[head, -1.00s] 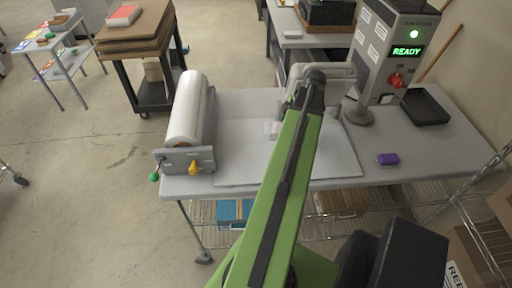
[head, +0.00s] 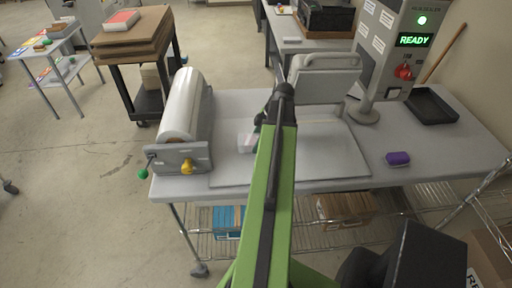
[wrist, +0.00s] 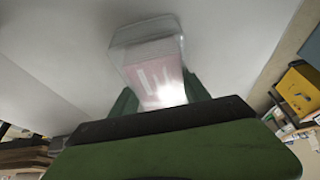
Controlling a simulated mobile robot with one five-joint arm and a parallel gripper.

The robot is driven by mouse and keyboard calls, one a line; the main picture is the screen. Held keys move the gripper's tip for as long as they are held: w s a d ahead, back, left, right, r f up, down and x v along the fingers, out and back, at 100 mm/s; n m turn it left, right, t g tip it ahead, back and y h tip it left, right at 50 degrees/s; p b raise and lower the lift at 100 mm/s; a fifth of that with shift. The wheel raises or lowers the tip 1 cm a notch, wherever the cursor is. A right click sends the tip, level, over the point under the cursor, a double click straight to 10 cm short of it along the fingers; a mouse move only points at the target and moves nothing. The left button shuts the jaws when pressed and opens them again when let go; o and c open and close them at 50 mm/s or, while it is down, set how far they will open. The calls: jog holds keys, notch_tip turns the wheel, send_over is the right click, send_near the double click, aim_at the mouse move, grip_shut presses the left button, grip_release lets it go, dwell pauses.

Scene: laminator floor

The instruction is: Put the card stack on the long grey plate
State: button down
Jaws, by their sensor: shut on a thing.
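The card stack (head: 246,142) is a small, pale pink and white block in a clear wrap. In the wrist view the card stack (wrist: 152,65) sits between my green fingers, its far end sticking out past them. My gripper (head: 257,130) is shut on it, partly hidden behind my arm in the head view. The long grey plate (head: 330,150) lies flat on the grey table. The stack shows over the plate's left part; I cannot tell whether it touches the plate.
A film roll (head: 187,110) on a stand is left of the plate. The machine (head: 392,50) with a green READY sign stands behind right. The plate's right half is clear.

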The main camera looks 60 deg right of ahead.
jog(key=shift+r, duration=0.1)
jog(key=c, duration=0.5)
grip_release()
jog(key=shift+r, duration=0.1)
jog(key=p+v, duration=1.1)
jog(key=v, duration=0.1)
